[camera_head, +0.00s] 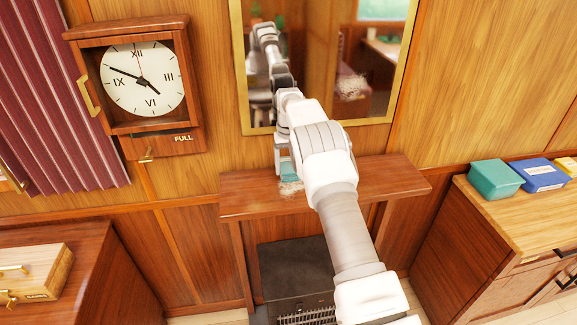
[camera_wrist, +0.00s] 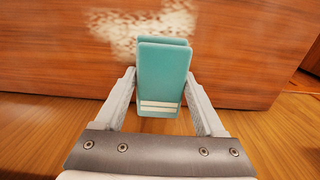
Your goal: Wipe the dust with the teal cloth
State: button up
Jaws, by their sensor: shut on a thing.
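The teal cloth (camera_wrist: 163,80) is a folded pad with pale stripes near its lower edge, held between the two fingers of my gripper (camera_wrist: 162,88). In the head view a small part of the cloth (camera_head: 288,169) shows at the shelf, beside my wrist; my arm hides the rest. The dust (camera_wrist: 130,27) is a pale speckled patch on the red-brown wooden shelf. The cloth overlaps its lower right part in the wrist view; whether they touch is not clear. In the head view some dust (camera_head: 291,188) shows just below the cloth, partly behind my arm.
The wooden shelf (camera_head: 400,180) stands under a gold-framed mirror (camera_head: 315,50), which shows another pale patch. A wall clock (camera_head: 143,80) hangs left. A cabinet (camera_head: 525,210) with teal and blue boxes stands right. A dark heater (camera_head: 295,270) sits below the shelf.

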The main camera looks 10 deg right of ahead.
jog(key=shift+f+b, duration=0.5)
jog(key=shift+f, duration=0.5)
jog(key=shift+s, duration=0.1)
